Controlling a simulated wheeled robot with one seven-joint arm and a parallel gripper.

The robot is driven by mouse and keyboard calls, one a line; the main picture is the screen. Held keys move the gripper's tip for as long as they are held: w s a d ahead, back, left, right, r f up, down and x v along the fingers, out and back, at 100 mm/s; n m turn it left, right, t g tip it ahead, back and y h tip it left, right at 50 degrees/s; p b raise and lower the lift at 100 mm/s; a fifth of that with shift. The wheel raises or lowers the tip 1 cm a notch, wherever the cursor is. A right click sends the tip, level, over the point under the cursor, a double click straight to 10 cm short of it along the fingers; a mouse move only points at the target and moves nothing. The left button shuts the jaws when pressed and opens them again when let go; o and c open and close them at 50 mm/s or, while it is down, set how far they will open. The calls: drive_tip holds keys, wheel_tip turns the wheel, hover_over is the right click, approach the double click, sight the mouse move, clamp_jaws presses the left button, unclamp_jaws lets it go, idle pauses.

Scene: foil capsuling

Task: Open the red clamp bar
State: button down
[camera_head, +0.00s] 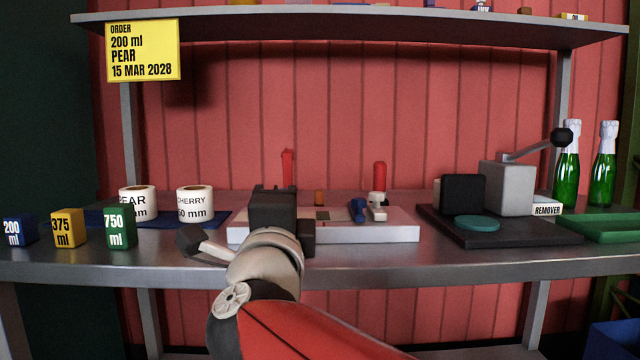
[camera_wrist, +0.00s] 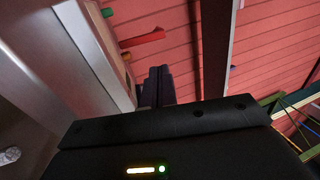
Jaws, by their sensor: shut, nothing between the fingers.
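Two red uprights rise behind the pale fixture (camera_head: 405,233) on the bench: a slim red bar (camera_head: 287,170) at left and a rounded red handle (camera_head: 380,176) at right. I cannot tell for sure which is the clamp bar. A red rod (camera_wrist: 142,39) also shows in the wrist view, apart from my fingers. My gripper (camera_head: 273,205) is over the left part of the fixture and hides some of it; its fingertips are hard to make out there. In the wrist view my gripper (camera_wrist: 159,78) has its dark fingers together, with nothing held.
Blue and white parts (camera_head: 368,208) sit on the fixture's right. Label rolls (camera_head: 195,204) and size blocks (camera_head: 68,229) stand at left. A dark-based machine (camera_head: 508,190) with a lever, green bottles (camera_head: 568,178) and a green tray (camera_head: 610,230) are at right. A shelf (camera_head: 350,30) hangs above.

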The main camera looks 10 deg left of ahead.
sight(289, 157)
drive_tip(key=shift+a+f+n, duration=0.1)
drive_tip(key=shift+a+n, duration=0.05)
drive_tip(key=shift+n, duration=0.15)
drive_tip(key=p+x, duration=0.2)
drive_tip(key=x, duration=1.1)
drive_tip(key=shift+w+a, duration=0.15)
drive_tip(key=shift+w, duration=0.25)
drive_tip(key=shift+w+r+p, duration=0.25)
drive_tip(key=shift+r+p, duration=0.15)
drive_tip(key=shift+p, duration=0.1)
drive_tip(key=x, duration=0.1)
drive_tip(key=p+x, duration=0.1)
drive_tip(key=shift+w+a+r, duration=0.1)
drive_tip(key=shift+w+r, duration=0.1)
drive_tip(key=shift+r, duration=0.2)
drive_tip(key=shift+w+a+p, duration=0.1)
drive_tip(key=shift+w+p, duration=0.2)
drive_tip(key=shift+f, duration=0.1)
drive_tip(key=shift+s, duration=0.1)
